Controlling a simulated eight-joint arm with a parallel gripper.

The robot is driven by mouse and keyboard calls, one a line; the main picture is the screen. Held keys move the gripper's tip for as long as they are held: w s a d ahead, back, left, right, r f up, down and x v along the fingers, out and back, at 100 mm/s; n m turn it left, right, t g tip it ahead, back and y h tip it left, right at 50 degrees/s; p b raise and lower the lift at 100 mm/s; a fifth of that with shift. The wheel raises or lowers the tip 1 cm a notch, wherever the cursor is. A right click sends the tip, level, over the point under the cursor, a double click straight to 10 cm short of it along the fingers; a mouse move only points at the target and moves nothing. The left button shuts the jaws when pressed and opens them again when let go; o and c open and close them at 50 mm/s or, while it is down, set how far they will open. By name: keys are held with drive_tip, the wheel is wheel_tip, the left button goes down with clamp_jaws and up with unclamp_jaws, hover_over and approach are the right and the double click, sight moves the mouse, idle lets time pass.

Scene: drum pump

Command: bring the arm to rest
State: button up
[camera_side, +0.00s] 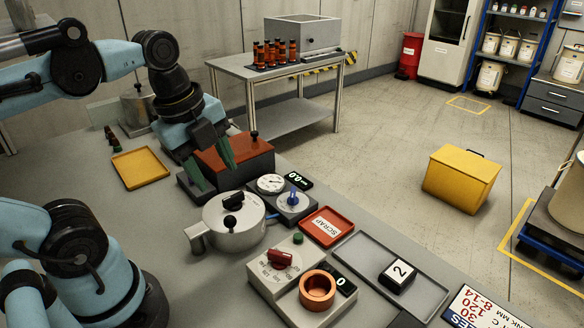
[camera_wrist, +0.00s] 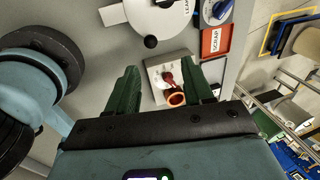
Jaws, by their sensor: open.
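My gripper (camera_side: 212,168) is open, with two green fingers apart and nothing between them. In the side view it hangs above the bench, in front of the dark red block and up and left of the round metal pot (camera_side: 232,222). In the wrist view the open fingers of my gripper (camera_wrist: 162,88) frame the grey control box (camera_wrist: 160,75) and the orange cup (camera_wrist: 176,99) from above. The same orange cup (camera_side: 318,288) stands on the box in the side view.
The dark red block (camera_side: 235,160), a dial gauge (camera_side: 271,184), a red scrap tray (camera_side: 327,226) and a grey tray (camera_side: 375,268) with a block marked 2 (camera_side: 397,275) stand on the bench. A yellow tray (camera_side: 141,168) lies at the left. A side table (camera_side: 262,68) stands behind.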

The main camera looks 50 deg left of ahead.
drive_tip(key=w+f+n+t, duration=0.2)
drive_tip(key=w+n, duration=0.1)
drive_tip(key=n, duration=0.6)
drive_tip(key=w+d+f+n+t, duration=0.1)
drive_tip(key=w+n, duration=0.3)
drive_tip(key=n, duration=0.4)
drive_tip(key=shift+d+f+n+t, duration=0.15)
drive_tip(key=shift+f+n+t, duration=0.25)
drive_tip(key=shift+f+t, duration=0.4)
drive_tip(key=shift+o, duration=0.3)
drive_tip(key=shift+f, duration=0.1)
